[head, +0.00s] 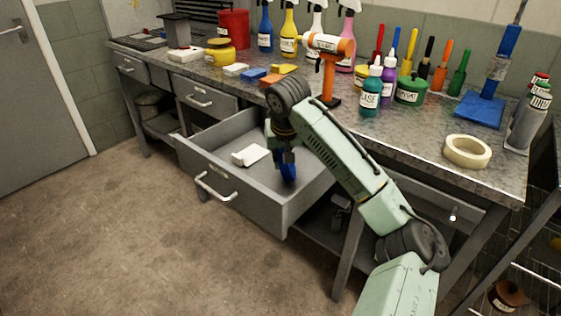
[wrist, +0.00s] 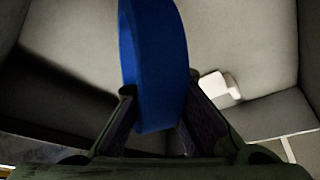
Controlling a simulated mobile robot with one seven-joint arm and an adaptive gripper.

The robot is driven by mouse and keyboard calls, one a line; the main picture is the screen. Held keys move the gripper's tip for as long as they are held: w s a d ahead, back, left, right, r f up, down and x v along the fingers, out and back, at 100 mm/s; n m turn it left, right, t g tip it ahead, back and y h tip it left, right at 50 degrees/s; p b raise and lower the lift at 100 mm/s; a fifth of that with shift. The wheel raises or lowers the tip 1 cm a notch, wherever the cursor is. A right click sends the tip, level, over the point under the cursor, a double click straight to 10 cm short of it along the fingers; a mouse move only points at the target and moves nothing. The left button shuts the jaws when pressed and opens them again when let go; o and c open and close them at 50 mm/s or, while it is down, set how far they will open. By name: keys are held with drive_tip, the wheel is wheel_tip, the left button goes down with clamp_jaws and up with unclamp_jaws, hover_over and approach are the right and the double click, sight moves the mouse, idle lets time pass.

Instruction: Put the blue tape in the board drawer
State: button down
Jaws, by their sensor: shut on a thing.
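The blue tape (wrist: 155,65) is a roll held on edge between the two fingers of my gripper (wrist: 157,125) in the wrist view. The grey drawer is pulled out from under the workbench. A white item (head: 250,155) lies on the drawer floor left of the tape; it also shows in the wrist view (wrist: 219,88). I cannot tell whether the tape touches the drawer floor.
The bench top (head: 430,165) above holds a beige tape roll (head: 467,151), an orange drill-like tool (head: 328,65), spray bottles and several hand tools. Closed drawers (head: 205,95) sit left of the open one. The floor (head: 120,235) in front is clear.

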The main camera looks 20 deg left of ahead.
drive_tip(key=shift+f, duration=0.9)
drive_tip(key=shift+f, duration=0.1)
drive_tip(key=c, duration=2.2)
unclamp_jaws()
drive_tip(key=shift+f, duration=0.1)
drive_tip(key=shift+c, duration=0.2)
drive_tip(key=o, duration=0.5)
drive_tip(key=shift+o, duration=0.2)
drive_tip(key=b+v, duration=0.1)
drive_tip(key=v, duration=1.1)
drive_tip(key=shift+w+r+b, duration=0.1)
drive_tip(key=shift+r+b, duration=0.1)
drive_tip(key=shift+b, duration=0.1)
